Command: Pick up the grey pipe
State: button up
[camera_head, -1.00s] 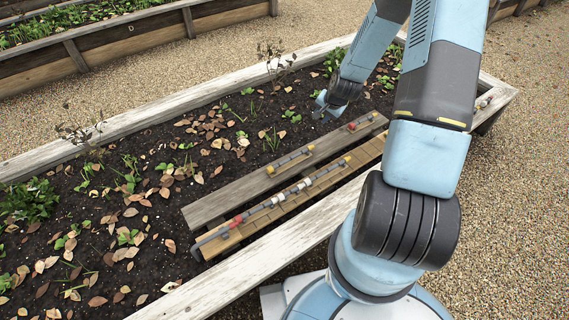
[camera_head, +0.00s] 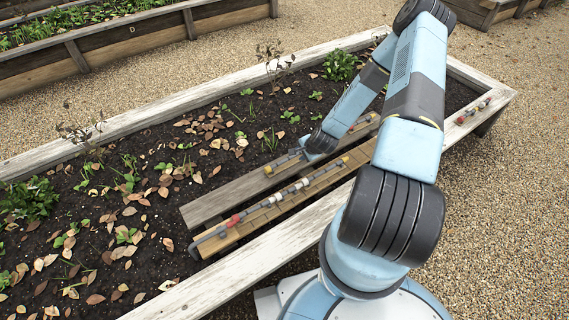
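A second, longer grey pipe run (camera_head: 258,208) with red, white and yellow fittings lies on the tan board (camera_head: 240,232) in front. I cannot tell which one the task means. My gripper (camera_head: 306,156) is low over the back board, at or just above the pipe there. Its fingers are small and partly hidden by my wrist, so I cannot tell open from shut or whether it touches the pipe.
The boards lie inside a raised bed with a pale wooden rim (camera_head: 240,278). Dark soil with dry leaves and small plants (camera_head: 32,198) fills the left side. Another short pipe piece with red fittings (camera_head: 474,110) lies on the right rim. Gravel surrounds the bed.

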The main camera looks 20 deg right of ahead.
send_near(289, 159)
jog(key=x, duration=0.4)
jog(key=shift+d+f, duration=0.1)
jog(key=shift+d, duration=0.15)
jog(key=shift+a+x, duration=0.15)
jog(key=shift+x, duration=1.15)
jog(key=shift+a+x, duration=0.15)
jog(key=shift+x, duration=1.15)
grip_shut()
